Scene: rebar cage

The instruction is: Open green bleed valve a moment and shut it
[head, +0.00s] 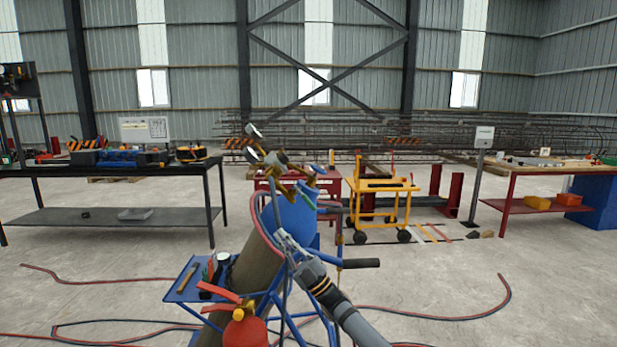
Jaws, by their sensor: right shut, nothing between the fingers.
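A green valve cannot be clearly made out; only a small greenish patch (308,199) shows near the top of the blue gas cylinder (297,216). Brass regulators with gauges (275,162) stand above the cylinders, and a blue-faced gauge (317,169) sits to their right. My right gripper (282,236) reaches up from the lower right. It is shut and empty, in front of the cylinders and below the regulators in the picture. I cannot tell whether it touches anything. My left gripper is not in view.
The cylinders stand on a blue trolley (283,300) with a tool tray (190,280) and a red fire extinguisher (245,328). Red and dark hoses (450,317) lie across the floor. A yellow cart (381,197) stands behind. Workbenches stand left (175,170) and right (545,170).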

